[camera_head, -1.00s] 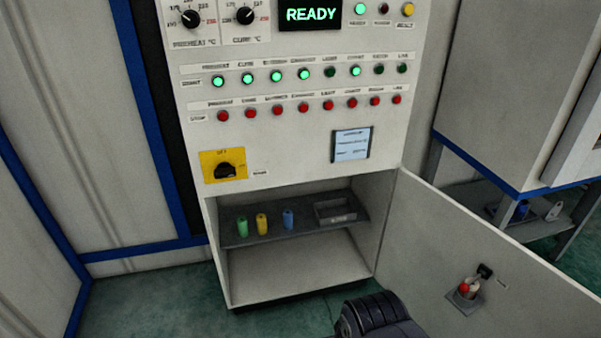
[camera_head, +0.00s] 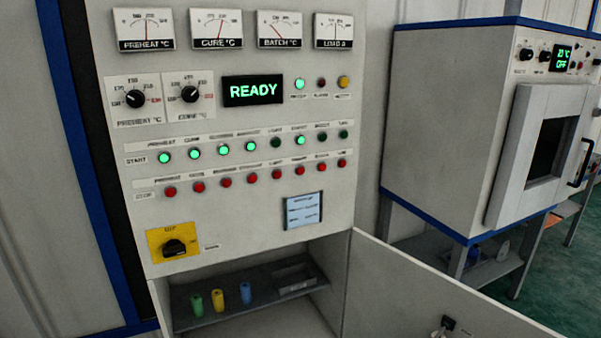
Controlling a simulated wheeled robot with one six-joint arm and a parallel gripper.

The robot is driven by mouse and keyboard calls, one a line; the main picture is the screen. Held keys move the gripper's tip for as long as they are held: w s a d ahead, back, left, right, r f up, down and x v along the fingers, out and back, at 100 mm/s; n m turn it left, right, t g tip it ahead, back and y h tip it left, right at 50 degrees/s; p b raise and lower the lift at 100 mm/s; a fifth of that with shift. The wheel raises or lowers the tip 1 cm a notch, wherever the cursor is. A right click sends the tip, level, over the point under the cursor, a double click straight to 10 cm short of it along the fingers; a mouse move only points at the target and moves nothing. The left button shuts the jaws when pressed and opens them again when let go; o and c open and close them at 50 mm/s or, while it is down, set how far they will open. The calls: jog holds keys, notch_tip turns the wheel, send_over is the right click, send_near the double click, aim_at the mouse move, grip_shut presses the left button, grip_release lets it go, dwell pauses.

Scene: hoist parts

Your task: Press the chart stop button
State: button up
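The stop row of red buttons runs across the white control panel (camera_head: 235,223). The label over the sixth red button from the left is blurred but looks like "CHART"; I take this as the chart stop button (camera_head: 299,170). Above it in the start row, the sixth button, the chart start button (camera_head: 301,140), is lit green. My gripper is not in view.
The READY display (camera_head: 253,89) is above. The open cabinet door (camera_head: 400,290) juts out at lower right. An oven (camera_head: 450,120) stands at right.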

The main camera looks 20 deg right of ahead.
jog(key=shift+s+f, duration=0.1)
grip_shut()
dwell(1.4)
